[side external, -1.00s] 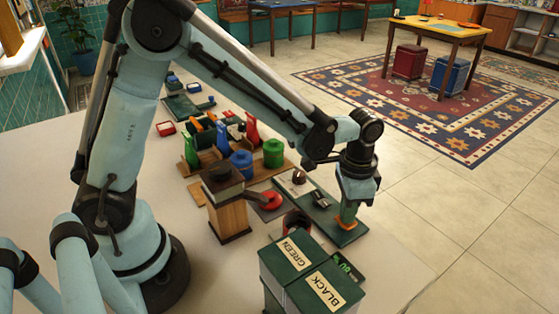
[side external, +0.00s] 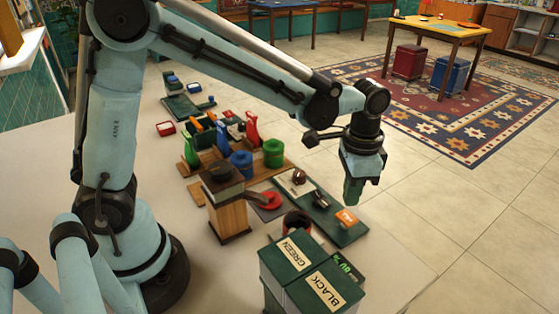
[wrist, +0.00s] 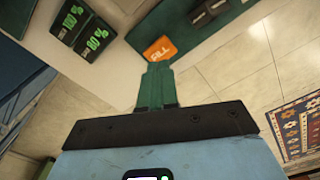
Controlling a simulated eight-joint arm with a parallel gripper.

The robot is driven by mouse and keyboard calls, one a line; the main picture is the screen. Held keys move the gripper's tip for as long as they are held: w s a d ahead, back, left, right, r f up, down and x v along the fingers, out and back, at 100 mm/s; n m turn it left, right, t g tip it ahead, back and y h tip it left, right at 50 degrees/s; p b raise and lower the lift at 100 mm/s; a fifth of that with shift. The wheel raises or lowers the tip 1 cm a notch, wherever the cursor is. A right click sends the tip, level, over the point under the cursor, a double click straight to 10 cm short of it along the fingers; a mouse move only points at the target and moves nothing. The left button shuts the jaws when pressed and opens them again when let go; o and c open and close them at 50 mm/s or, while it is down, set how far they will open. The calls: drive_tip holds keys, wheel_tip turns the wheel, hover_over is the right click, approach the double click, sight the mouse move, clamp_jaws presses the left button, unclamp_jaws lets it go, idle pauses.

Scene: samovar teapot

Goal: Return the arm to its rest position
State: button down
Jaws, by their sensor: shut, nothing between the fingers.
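My gripper (side external: 353,190) hangs in the air above the right end of the dark green control panel, shut and empty. In the wrist view its green fingers (wrist: 155,88) are closed together at the centre. Below it, an orange button marked FILL (side external: 347,217) sits on the panel (side external: 335,230), apart from the fingertips. The orange button also shows in the wrist view (wrist: 159,49), just past the fingertips.
Green boxes labelled GREEN (side external: 292,248) and BLACK (side external: 326,289) stand at the front, beside a display with green digits (wrist: 83,25). A wooden grinder-like box (side external: 228,212) stands left of the panel. Coloured canisters (side external: 273,153) stand behind. Open floor lies right.

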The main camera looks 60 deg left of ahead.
drive_tip(key=shift+r, duration=0.1)
drive_tip(key=s+a+r+n+t, duration=0.6)
drive_tip(key=s+a+t, duration=0.1)
drive_tip(key=s+a, duration=0.3)
drive_tip(key=shift+a, duration=0.5)
